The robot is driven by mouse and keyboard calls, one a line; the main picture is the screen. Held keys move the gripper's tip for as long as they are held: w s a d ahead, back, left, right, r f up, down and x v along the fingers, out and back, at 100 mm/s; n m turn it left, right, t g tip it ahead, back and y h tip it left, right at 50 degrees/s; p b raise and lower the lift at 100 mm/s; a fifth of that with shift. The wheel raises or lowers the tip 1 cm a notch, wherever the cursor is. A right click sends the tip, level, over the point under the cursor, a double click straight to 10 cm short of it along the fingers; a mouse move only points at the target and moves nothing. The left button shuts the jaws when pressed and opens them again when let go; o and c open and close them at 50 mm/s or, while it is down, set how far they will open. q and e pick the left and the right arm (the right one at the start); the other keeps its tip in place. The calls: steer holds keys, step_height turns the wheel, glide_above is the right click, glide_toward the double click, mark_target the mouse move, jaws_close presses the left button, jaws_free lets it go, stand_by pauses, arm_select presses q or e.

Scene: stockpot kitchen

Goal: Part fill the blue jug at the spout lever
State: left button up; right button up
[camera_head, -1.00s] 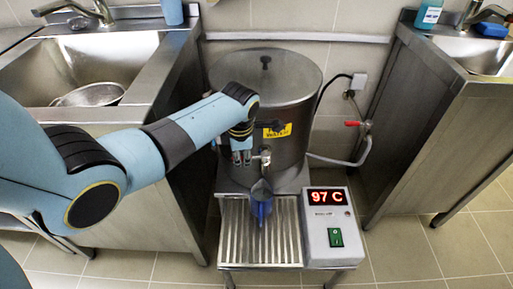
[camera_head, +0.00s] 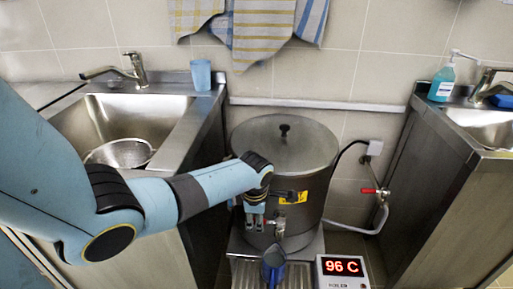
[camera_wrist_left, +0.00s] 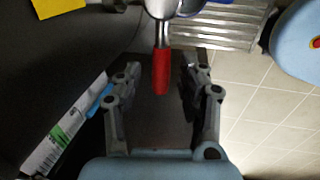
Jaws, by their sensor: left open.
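The blue jug (camera_head: 273,264) stands on the slatted drip tray (camera_head: 246,274) under the spout (camera_head: 279,229) of the big steel stockpot (camera_head: 318,200). My left gripper (camera_head: 254,221) is at the pot's front, just left of the spout. In the left wrist view my left gripper (camera_wrist_left: 161,80) is open, and the red spout lever (camera_wrist_left: 161,72) lies between its fingers, with a gap on both sides. Only a sliver of blue shows beside the spout at the top of that view. The jug's inside and any water level cannot be made out. My right gripper is not in view.
A control box with a red display (camera_head: 342,266) reading 96 C stands right of the tray. A sink (camera_head: 165,105) with a metal colander (camera_head: 120,152) is at left, with a blue cup (camera_head: 201,75) behind. Another sink counter (camera_head: 440,160) stands right. A red-handled wall valve (camera_head: 368,190) is nearby.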

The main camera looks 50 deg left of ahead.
arm_select(q)
steer(key=shift+r, duration=0.1)
step_height(320, 180, up, 12)
steer(key=s+d, duration=0.1)
steer(key=shift+s+d+f, duration=0.2)
steer(key=shift+s+d, duration=0.05)
steer(key=shift+s, duration=0.15)
steer(key=s+d+f+m, duration=0.3)
steer(key=s+f+m, duration=1)
steer(key=s+f, duration=0.3)
steer(key=s+d+f+m, duration=0.4)
steer(key=s+f+m, duration=0.9)
steer(key=s, duration=1)
step_height(320, 180, down, 3)
steer(key=shift+d+m+g+h, duration=0.15)
steer(key=shift+m+g+h, duration=0.15)
steer(key=shift+g, duration=0.1)
